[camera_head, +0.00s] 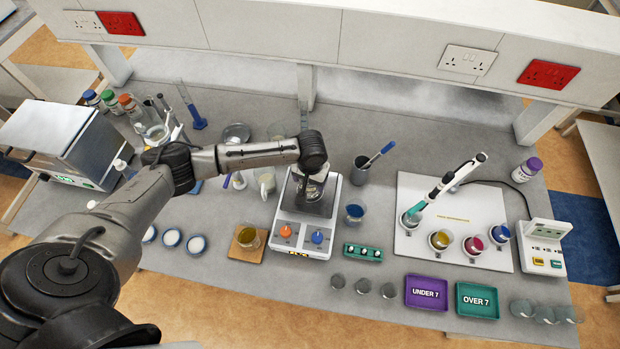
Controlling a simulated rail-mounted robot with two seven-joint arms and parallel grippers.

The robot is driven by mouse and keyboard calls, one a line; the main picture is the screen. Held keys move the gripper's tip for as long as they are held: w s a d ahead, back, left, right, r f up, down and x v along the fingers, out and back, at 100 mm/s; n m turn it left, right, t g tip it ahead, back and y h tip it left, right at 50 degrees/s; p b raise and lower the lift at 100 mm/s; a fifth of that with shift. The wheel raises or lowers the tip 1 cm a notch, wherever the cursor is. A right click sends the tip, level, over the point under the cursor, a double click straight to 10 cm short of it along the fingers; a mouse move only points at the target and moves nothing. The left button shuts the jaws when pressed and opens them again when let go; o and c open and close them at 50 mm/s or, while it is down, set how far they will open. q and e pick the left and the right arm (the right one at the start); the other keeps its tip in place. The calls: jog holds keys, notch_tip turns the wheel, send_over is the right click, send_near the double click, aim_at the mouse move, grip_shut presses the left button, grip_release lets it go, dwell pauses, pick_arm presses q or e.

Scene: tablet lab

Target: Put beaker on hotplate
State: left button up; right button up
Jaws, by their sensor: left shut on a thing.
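The hotplate (299,242) is a white unit with an orange knob, a blue knob and a dark top plate, in the middle of the bench. My left arm reaches in from the left, and my left gripper (313,188) points down over the hotplate's top. It is shut on a small clear glass beaker (311,194), which is mostly hidden by the gripper and wrist. The beaker is over the top plate; I cannot tell whether it touches it. My right gripper is not in view.
An amber-filled beaker (248,237) stands on a cork mat left of the hotplate. A blue-filled beaker (355,213) and a dark pen cup (360,172) stand to its right. A green-topped block (362,252) sits at front right. A white board (408,190) holds several small beakers.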

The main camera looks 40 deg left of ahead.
pick_arm(q)
jog(key=o, duration=1.1)
jog(key=shift+f, duration=0.1)
jog(key=shift+c, duration=0.2)
notch_tip(320, 180, up, 12)
jog(key=b, duration=0.1)
jog(key=s+d+f+m+t+h, duration=0.25)
jog(key=s+d+f+m, duration=0.5)
jog(key=s+d, duration=0.6)
jog(key=s+a+f+n+y, duration=0.1)
jog(key=s+a, duration=0.1)
jog(key=s, duration=0.4)
jog(key=s+a+t+y, duration=0.1)
jog(key=s+a, duration=0.2)
jog(key=s, duration=0.4)
jog(key=shift+s+f+n, duration=0.25)
jog(key=shift+f+n, duration=0.1)
jog(key=shift+f, duration=0.05)
